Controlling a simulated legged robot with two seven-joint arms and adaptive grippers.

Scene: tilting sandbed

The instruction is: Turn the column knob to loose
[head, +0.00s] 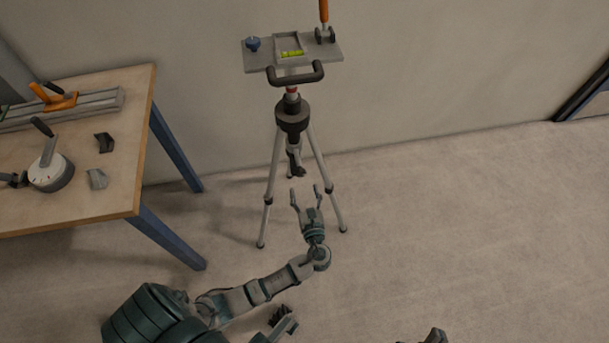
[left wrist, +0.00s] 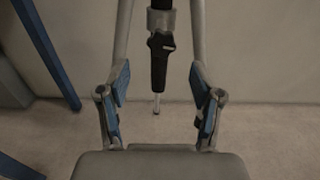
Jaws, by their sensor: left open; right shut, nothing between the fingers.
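The tripod (head: 293,117) stands on the floor with its legs spread. Its column knob is a small dark knob (left wrist: 160,42) on the lower column, seen near the top middle of the left wrist view. In the head view the dark lower column (head: 297,166) shows between the legs, and the knob is too small to make out. My left gripper (head: 306,192) is open and empty, just short of the column. In the wrist view its fingers (left wrist: 160,98) stand wide apart, either side of the column's line and below the knob. My right gripper (head: 435,336) barely shows at the bottom edge.
A wooden table (head: 120,185) with blue legs stands at left, bearing a round dial device (head: 50,173) and a rail with an orange handle (head: 60,101). The tripod carries a tilting plate (head: 258,57) with a level and a dark handle. Floor at right is clear.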

